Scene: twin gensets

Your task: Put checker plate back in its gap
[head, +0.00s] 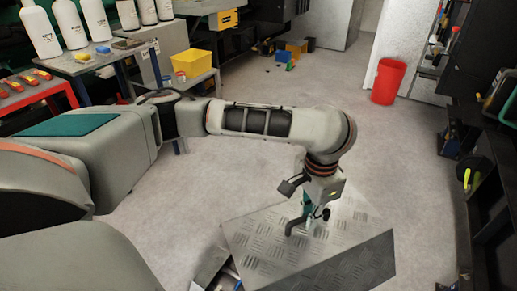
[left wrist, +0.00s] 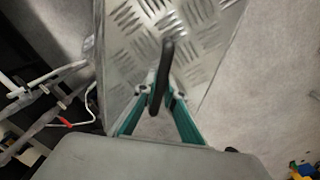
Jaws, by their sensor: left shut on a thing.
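The checker plate (head: 265,252) is a grey metal sheet with raised treads, at the bottom middle of the head view. It appears tilted, and a darker part of it faces right. My left gripper (head: 308,222) is shut on the plate's dark handle (head: 292,228). In the left wrist view the teal fingers (left wrist: 160,100) close on the dark handle (left wrist: 166,65), with the plate (left wrist: 130,30) behind. The gap (head: 222,272) shows partly at the plate's lower left, the rest hidden by the plate. My right gripper is not in view.
Pipes and a cable (left wrist: 50,85) show in the opening left of the plate in the wrist view. A red bin (head: 388,82) stands at the back right. A yellow box (head: 192,63) sits on a low bench. Dark shelving (head: 490,190) lines the right. The floor between is clear.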

